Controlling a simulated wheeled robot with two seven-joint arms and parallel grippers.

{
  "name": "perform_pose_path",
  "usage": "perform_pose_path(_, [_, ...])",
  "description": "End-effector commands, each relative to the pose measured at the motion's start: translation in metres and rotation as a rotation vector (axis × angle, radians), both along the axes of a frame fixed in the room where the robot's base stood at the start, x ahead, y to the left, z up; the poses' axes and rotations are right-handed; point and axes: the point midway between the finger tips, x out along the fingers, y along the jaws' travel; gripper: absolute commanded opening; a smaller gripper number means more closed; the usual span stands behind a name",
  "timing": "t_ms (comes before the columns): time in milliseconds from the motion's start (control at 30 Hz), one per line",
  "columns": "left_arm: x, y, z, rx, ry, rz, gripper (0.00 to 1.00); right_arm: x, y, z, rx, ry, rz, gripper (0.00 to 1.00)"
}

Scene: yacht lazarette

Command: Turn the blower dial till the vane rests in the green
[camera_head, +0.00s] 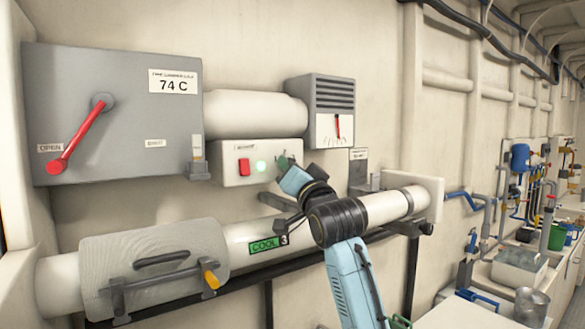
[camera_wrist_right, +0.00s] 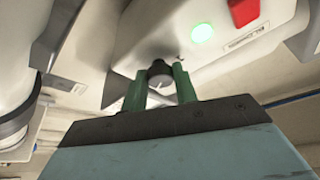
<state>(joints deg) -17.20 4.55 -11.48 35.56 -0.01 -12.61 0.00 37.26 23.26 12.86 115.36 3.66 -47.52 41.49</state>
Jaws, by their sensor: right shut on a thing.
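In the head view the right gripper (camera_head: 285,162) reaches the box's right end and mostly hides the dial. The vane is a red needle (camera_head: 338,126) on the white gauge face of the grey vented housing (camera_head: 320,92). It stands nearly upright. I cannot make out a green band on the gauge. My left gripper is not in view.
The box carries a red switch (camera_head: 244,167) and a lit green lamp (camera_head: 261,167). A grey cabinet (camera_head: 125,110) with a red lever (camera_head: 80,135) reads 74 C. A large white pipe (camera_head: 255,240) with a COOL sign (camera_head: 264,245) runs below the box, close to my right arm.

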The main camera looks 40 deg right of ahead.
Motion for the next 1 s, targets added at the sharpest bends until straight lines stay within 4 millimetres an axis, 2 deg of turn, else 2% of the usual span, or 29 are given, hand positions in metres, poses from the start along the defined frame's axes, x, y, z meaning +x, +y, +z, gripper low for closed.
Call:
perform_pose_path(400, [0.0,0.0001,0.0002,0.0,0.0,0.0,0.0,-0.0005,-0.0002,0.0009,0.007,-0.004,-0.001,0.06])
perform_pose_path(433, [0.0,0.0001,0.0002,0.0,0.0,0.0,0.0,-0.0005,-0.0002,0.0009,0.006,-0.004,0.0,0.31])
perform_pose_path(567, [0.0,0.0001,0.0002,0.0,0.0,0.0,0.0,-0.0005,-0.0002,0.0008,0.007,-0.003,0.0,0.48])
perform_pose_path(867, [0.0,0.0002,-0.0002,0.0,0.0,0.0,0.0,-0.001,0.0001,0.0002,0.006,-0.003,0.0,0.5])
perform_pose_path(1000, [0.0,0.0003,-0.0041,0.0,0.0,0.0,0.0,-0.0095,0.0031,-0.004,0.006,-0.003,0.0,0.5])
